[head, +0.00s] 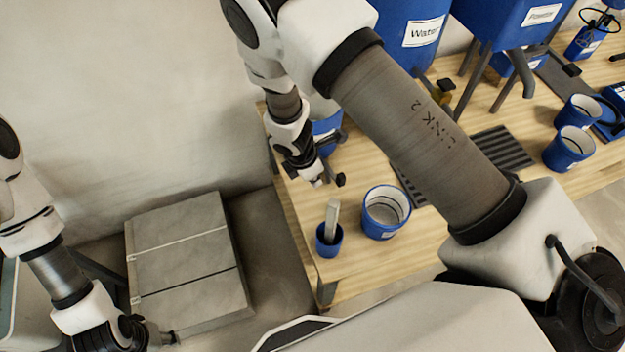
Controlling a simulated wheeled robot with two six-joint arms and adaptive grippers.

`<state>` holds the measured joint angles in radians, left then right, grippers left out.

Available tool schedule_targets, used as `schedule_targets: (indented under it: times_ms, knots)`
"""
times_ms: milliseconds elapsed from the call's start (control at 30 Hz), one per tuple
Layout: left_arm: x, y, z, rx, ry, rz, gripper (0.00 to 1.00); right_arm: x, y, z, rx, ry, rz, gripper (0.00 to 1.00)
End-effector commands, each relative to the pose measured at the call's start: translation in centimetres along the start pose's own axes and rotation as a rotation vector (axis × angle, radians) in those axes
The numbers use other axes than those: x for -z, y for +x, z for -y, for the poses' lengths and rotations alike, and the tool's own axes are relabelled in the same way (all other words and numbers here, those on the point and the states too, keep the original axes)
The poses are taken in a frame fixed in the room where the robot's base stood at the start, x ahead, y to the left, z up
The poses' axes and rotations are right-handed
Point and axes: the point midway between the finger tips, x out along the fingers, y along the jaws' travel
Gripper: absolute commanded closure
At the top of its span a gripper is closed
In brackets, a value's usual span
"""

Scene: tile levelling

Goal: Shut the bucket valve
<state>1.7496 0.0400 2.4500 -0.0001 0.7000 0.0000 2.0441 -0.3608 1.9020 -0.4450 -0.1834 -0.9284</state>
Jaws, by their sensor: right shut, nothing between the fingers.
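The blue water container (395,35), labelled "Water", stands at the back of the wooden table. A small yellow and dark fitting (444,90), perhaps a valve, shows low at its right side; its position cannot be read. An open blue bucket (385,213) with a pale inside stands near the table's front left corner. My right gripper (328,181) is shut and empty, above the table's left end, behind and left of this bucket. A blue object (328,124) is mostly hidden behind it. My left gripper (165,339) is low at the left, beside the grey tiles; its fingers are unclear.
A small blue cup (328,241) holds an upright grey stick. A blue "Powder" container (535,18) stands on legs at the back. Two blue buckets (569,149) stand at the right. Grey tiles (190,262) lie at the lower left. My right arm's link hides the table's middle.

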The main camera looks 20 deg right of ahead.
Motion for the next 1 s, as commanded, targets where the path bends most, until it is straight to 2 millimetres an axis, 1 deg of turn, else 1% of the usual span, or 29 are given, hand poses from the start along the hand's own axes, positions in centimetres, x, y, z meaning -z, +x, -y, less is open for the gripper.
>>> schedule_targets:
  times_ms: [33, 200, 267, 300, 400, 500, 600, 1000]
  knots:
    - [0.0, 2.4, 0.0, 0.0, 0.0, 0.0, 0.51, 0.3, 2.1, 0.0, 0.0, 0.002, 0.0, 1.0]
    - [0.0, 6.1, 0.0, 0.0, 0.0, 0.0, 0.51, 0.3, 5.0, 0.0, 0.0, 0.002, 0.0, 1.0]
    - [0.0, 7.3, 0.1, 0.0, 0.0, 0.0, 0.51, 0.3, 6.0, 0.0, -0.001, 0.002, 0.0, 1.0]
    - [0.0, 8.1, 0.1, 0.0, 0.0, 0.0, 0.51, -0.6, 6.0, -0.1, -0.002, 0.005, -0.001, 1.0]
    - [0.0, 9.7, 0.1, 0.0, 0.0, 0.0, 0.51, -2.1, 6.1, -0.1, -0.003, 0.005, -0.002, 1.0]
    - [0.0, 10.6, 0.1, 0.0, 0.0, 0.0, 0.51, -3.2, 6.0, -0.1, -0.002, 0.003, -0.001, 1.0]
    - [0.0, 10.9, 0.1, 0.0, 0.0, 0.0, 0.51, -3.7, 5.8, 0.0, -0.001, 0.002, -0.001, 1.0]
    - [0.0, 10.8, 0.1, 0.0, 0.0, -0.001, 0.51, -3.9, 5.6, 0.0, -0.001, -0.001, -0.001, 1.0]
